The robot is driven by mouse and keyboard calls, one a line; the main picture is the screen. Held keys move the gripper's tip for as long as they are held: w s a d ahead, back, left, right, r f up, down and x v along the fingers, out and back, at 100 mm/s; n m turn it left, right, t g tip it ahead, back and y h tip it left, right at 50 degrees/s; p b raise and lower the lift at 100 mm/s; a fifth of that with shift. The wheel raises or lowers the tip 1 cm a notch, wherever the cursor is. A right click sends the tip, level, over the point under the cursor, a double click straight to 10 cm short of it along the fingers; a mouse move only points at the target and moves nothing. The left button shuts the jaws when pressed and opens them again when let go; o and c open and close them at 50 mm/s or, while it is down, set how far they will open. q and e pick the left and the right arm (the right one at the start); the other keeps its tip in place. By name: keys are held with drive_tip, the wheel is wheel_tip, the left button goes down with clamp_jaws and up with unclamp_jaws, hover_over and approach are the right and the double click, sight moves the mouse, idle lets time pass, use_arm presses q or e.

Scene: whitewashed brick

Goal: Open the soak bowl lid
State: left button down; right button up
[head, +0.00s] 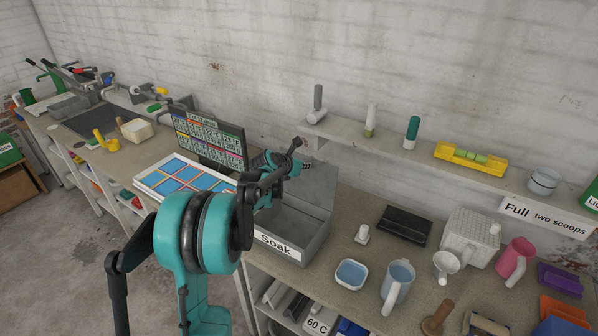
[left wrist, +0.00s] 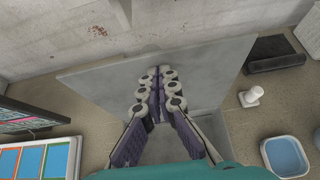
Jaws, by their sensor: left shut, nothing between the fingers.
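The soak bowl (head: 312,240) is a grey box with a "Soak" label on its front, standing on the bench right of the screen. Its grey lid (head: 319,186) is raised and stands up at the back of the box. In the left wrist view the lid (left wrist: 105,82) is a broad grey plate behind the fingers. My left gripper (head: 303,160) is shut and empty at the upper left part of the lid. It also shows in the left wrist view (left wrist: 160,85), its fingers in front of the plate; I cannot tell if they touch. My right gripper is not in view.
A screen (head: 208,138) and a tray of blue cards (head: 150,179) stand left of the bowl. A small white bottle (head: 362,234), a blue-filled dish (head: 351,274), a jug (head: 397,286) and a black tray (head: 404,225) stand to its right. A wall shelf (head: 390,146) runs above.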

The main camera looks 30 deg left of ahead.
use_arm(q)
drive_tip(key=shift+w+d, duration=0.1)
drive_tip(key=shift+w, duration=1.05)
